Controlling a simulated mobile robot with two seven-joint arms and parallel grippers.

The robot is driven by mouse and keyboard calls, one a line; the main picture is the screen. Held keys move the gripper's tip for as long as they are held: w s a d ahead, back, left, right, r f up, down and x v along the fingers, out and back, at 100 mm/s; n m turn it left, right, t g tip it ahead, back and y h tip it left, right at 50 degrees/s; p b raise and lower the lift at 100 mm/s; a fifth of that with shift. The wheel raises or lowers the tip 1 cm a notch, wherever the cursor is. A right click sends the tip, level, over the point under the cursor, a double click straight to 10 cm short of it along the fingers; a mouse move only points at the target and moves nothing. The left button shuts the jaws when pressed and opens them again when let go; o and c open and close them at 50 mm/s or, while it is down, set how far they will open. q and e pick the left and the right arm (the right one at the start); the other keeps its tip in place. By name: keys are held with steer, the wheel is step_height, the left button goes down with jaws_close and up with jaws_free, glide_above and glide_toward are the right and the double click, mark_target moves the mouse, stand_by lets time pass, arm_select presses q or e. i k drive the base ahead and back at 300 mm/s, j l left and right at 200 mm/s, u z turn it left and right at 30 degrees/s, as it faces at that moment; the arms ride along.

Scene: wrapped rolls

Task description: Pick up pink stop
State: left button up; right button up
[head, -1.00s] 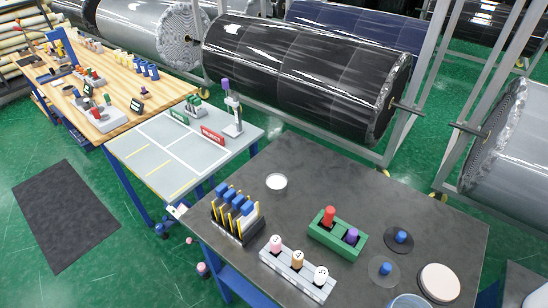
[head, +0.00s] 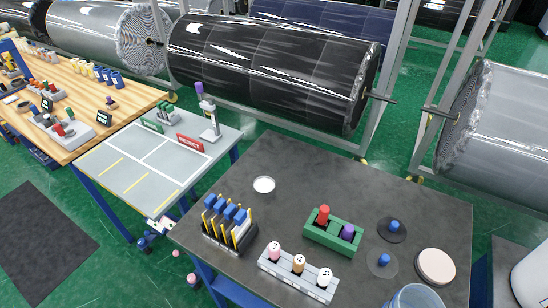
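The pink stop (head: 274,251) stands upright at the left end of a light grey rack (head: 296,277) near the front of the dark table. It has a dark mark on its upper part, too small to read. An orange-tan stop (head: 299,263) and a white stop (head: 324,277) stand beside it in the same rack. Neither of my grippers shows in the head view.
A holder with blue-topped pieces (head: 229,224) stands left of the rack. A green block (head: 334,236) with red and purple pieces stands behind it. The dark table's back middle is clear.

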mark_target(274, 248)
steer(key=k, duration=0.35)
steer(key=i+l+z, duration=0.15)
steer(key=l, duration=0.5)
steer(key=l+z, duration=0.1)
steer(key=l, duration=0.55)
